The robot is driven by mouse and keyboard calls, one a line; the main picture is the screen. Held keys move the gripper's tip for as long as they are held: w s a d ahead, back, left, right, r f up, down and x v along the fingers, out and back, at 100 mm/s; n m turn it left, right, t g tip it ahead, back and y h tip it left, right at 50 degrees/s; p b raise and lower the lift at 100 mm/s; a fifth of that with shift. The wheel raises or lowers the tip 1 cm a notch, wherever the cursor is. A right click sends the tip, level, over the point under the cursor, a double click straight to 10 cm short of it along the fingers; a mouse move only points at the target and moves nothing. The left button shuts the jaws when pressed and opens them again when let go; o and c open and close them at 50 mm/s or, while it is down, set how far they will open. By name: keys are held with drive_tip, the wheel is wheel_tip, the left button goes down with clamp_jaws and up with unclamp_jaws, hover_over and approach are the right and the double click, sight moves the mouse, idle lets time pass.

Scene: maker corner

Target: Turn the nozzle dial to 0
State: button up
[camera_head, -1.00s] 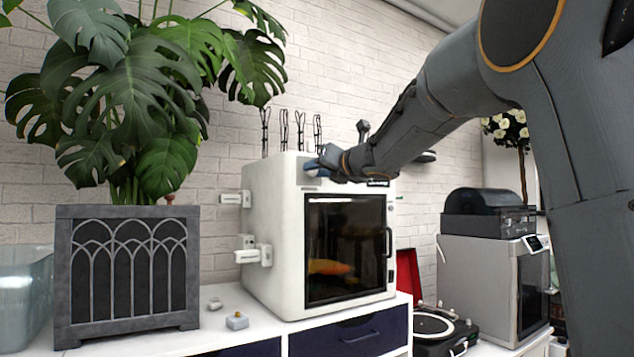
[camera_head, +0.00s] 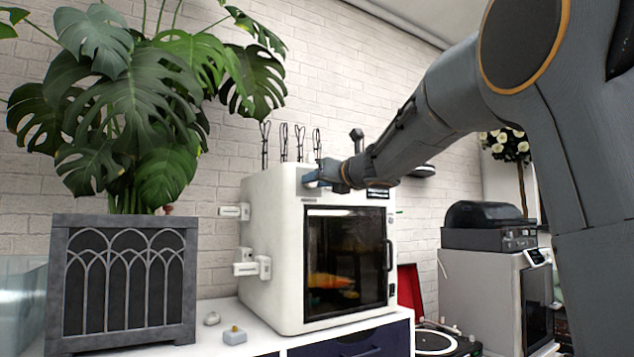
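The white boxy machine (camera_head: 269,228), which looks like a 3D printer, stands on the white cabinet, with a dark glass door (camera_head: 345,255) on its front. My gripper (camera_head: 312,181) is at the upper left of its front face, above the door. The gripper and wrist cover that spot, so the nozzle dial and its setting cannot be made out. A small blue patch shows at the fingertips; I cannot tell if it is part of the gripper or the dial. Whether the fingers are open or shut is not clear.
A large potted plant in a grey planter (camera_head: 121,219) stands left of the machine. A turntable (camera_head: 432,341) and a grey machine (camera_head: 480,285) are at the right.

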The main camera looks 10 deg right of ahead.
drive_tip(key=shift+o, duration=1.2)
drive_tip(key=v, duration=0.7)
drive_tip(key=shift+s, duration=0.35)
drive_tip(key=shift+d, duration=0.1)
